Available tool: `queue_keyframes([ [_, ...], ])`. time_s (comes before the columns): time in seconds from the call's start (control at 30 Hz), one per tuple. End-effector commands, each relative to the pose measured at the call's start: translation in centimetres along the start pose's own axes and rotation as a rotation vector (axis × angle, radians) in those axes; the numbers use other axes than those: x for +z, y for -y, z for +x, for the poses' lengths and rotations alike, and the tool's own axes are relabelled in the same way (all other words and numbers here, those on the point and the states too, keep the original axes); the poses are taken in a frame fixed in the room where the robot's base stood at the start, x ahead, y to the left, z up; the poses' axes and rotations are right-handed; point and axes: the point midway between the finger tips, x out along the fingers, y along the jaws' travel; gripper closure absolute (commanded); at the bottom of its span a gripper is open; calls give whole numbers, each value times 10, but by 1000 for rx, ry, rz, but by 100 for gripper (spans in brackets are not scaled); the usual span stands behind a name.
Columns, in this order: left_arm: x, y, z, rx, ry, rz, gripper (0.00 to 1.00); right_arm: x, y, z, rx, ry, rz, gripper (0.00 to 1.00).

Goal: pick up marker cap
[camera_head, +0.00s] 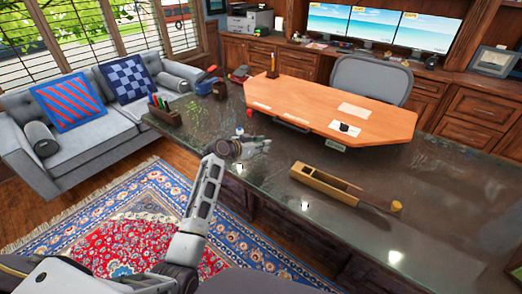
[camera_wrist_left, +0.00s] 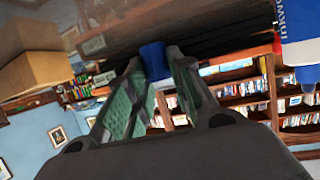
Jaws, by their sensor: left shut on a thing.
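My left gripper (camera_head: 250,146) is low over the dark desk top, left of centre in the head view. In the left wrist view its two green-padded fingers (camera_wrist_left: 155,66) close around a small blue cap (camera_wrist_left: 153,60), which sits between the fingertips. The cap cannot be made out clearly in the head view. A large blue and white printed object with a red part (camera_wrist_left: 299,38) fills the upper right of the left wrist view, apart from the fingers. My right gripper is not in view.
The dark desk (camera_head: 345,225) holds a long wooden box (camera_head: 325,183), a pen holder (camera_head: 164,109) and an orange-brown board (camera_head: 330,105). A grey sofa (camera_head: 90,140) stands left. The desk's right side is mostly clear.

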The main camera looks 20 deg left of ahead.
Motion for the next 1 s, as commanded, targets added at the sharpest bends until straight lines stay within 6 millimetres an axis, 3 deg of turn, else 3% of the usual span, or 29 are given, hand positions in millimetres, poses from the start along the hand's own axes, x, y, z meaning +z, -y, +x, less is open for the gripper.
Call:
queue_keyframes([
  [0.2,-31,0,-13,-1,-1,2,87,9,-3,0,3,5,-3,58],
  [0.4,-48,0,-20,-1,-1,1,87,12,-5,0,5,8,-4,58],
  [1.0,-51,0,-21,0,0,-1,87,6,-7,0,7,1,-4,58],
])
